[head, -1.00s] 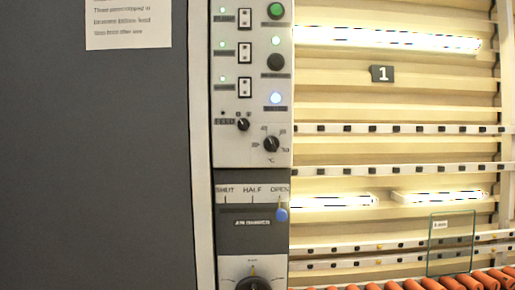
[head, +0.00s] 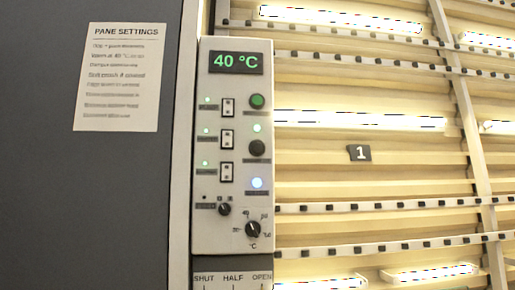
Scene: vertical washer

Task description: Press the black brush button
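In the head view, a tall light-grey control panel (head: 233,215) stands at the middle left. A round black button (head: 257,148) sits on its right side, below a round green button (head: 257,101). A small light above the black button glows pale green, and its label is too blurred to read. A bluish-white lit round button or lamp (head: 257,183) is below it. My gripper is not in view, and nothing covers the black button.
The panel display (head: 236,62) reads 40 °C. Several rocker switches (head: 227,139) and two knobs (head: 252,229) share the panel. A paper headed "PANE SETTINGS" (head: 116,110) hangs on the dark wall (head: 90,210). Rails (head: 390,205) and lit tubes fill the right.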

